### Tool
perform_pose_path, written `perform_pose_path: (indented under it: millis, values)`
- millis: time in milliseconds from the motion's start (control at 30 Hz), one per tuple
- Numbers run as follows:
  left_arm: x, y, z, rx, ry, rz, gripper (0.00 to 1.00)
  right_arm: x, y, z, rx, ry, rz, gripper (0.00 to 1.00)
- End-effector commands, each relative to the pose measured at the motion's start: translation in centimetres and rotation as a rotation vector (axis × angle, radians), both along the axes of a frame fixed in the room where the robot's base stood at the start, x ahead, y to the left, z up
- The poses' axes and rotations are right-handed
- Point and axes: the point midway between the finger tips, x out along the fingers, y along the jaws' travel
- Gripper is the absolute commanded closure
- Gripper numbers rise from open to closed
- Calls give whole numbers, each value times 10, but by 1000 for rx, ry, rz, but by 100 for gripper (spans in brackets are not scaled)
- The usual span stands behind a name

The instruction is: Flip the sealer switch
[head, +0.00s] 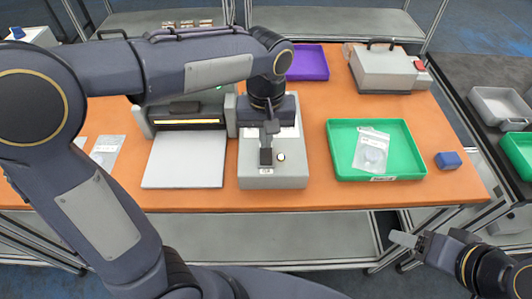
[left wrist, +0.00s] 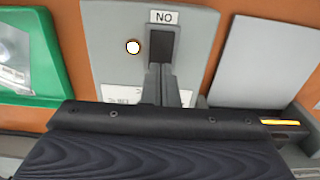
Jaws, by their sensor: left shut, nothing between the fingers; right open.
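The sealer's grey switch box (head: 255,180) stands at the middle of the table. Its dark switch (head: 265,157) sits on top beside a round white light (head: 281,157). My left gripper (head: 270,128) is shut and empty, pointing down over the box. Its fingertips (left wrist: 159,72) are right at the near end of the switch; I cannot tell whether they touch it. My right gripper (head: 408,243) is open and empty, off the table's front right.
A machine with a yellow strip and white plate (head: 185,160) stands left of the box. A green tray (head: 335,150) holding a clear bag (head: 371,150) is on the right, beside a small blue block (head: 448,160). A purple tray (head: 308,62) and grey device (head: 385,72) stand behind.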

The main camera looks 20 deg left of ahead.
Motion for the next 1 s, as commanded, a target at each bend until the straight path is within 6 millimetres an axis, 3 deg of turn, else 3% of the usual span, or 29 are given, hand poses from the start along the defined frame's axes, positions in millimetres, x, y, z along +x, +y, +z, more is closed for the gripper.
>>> perform_pose_path:
  millis: [1000]
  values:
    - [0, 0, -14, 0, 0, 0, 100, 0, 0, -10, 0, 0, 0, 37]
